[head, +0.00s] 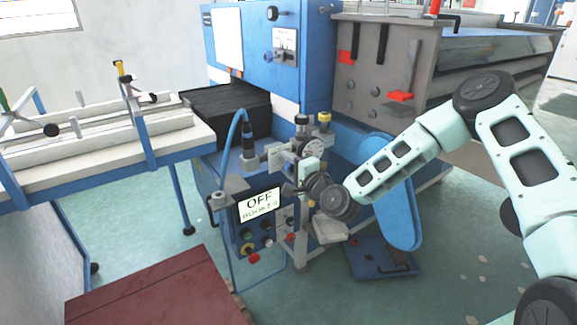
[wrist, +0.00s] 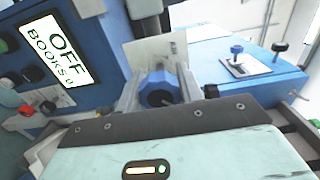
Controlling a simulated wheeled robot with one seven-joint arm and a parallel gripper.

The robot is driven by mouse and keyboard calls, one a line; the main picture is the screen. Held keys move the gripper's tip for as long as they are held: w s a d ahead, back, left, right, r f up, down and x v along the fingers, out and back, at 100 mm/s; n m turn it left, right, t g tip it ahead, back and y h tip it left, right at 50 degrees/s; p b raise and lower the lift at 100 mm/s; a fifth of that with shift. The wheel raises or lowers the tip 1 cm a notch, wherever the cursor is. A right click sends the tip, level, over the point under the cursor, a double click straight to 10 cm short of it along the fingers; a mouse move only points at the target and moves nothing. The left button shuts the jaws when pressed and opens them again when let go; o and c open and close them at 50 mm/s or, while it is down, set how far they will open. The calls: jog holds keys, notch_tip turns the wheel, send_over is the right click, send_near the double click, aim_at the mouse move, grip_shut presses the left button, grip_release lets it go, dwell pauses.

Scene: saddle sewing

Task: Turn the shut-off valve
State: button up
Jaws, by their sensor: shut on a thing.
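The shut-off valve shows in the wrist view as a round blue knob (wrist: 157,89) with a dark centre, in front of a pale plate. My gripper (wrist: 158,80) has one grey finger on each side of the knob and is shut on it. In the head view my gripper (head: 291,189) reaches in from the right to the front of the blue machine, just right of the OFF sign.
A control box with an OFF sign (head: 259,204) and several buttons stands close left of my gripper. A gauge (head: 312,147) and fittings sit just above. A blue machine (head: 305,70) rises behind. A white-topped table (head: 180,135) stands left, and a dark red board (head: 155,290) lies front left.

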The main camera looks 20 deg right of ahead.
dwell(0.3)
jog(key=o, duration=1)
jog(key=p+v, duration=0.2)
jog(key=v, duration=1.5)
jog(key=shift+s, duration=0.2)
